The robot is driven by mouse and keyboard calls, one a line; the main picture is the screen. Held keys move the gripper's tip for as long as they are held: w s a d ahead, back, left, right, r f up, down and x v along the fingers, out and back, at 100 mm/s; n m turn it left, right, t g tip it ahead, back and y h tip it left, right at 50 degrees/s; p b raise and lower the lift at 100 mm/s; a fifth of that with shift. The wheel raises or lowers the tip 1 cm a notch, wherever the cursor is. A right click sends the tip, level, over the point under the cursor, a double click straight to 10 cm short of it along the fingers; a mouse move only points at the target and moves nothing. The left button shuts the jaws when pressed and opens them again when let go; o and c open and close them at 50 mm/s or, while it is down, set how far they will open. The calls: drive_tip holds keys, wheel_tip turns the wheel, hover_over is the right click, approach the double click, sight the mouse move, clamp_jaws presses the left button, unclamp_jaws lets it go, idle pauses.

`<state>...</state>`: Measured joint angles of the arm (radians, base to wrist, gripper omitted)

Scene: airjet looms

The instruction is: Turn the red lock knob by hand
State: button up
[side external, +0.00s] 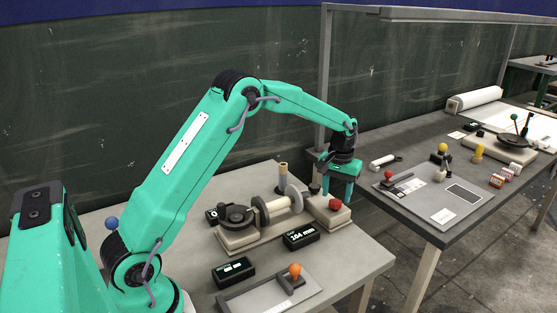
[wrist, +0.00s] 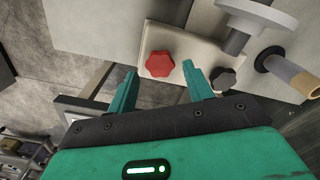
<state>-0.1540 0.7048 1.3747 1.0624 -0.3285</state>
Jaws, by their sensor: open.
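The red lock knob (wrist: 159,64) is a lobed knob on a pale block (wrist: 188,45) in the wrist view. In the side external view the red knob (side external: 335,204) sits on the right end of the pale block, near the table's right edge. My gripper (wrist: 158,78) is open and empty. In the wrist view the knob shows between and just beyond its two teal fingertips, with no contact visible. In the side external view my gripper (side external: 338,195) is above the block, close to the knob. The exact height gap cannot be told.
A black knob (wrist: 222,78) stands on the same block, close to the right finger. A spool (side external: 277,207) and an upright post (side external: 283,178) are left of my gripper. Black display boxes (side external: 301,236) and an orange-knobbed lever (side external: 295,271) stand nearer. A second table (side external: 420,218) is at right.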

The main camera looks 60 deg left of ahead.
drive_tip(key=shift+n, duration=0.9)
drive_tip(key=shift+f, duration=0.2)
drive_tip(key=shift+f, duration=0.8)
drive_tip(key=c, duration=0.7)
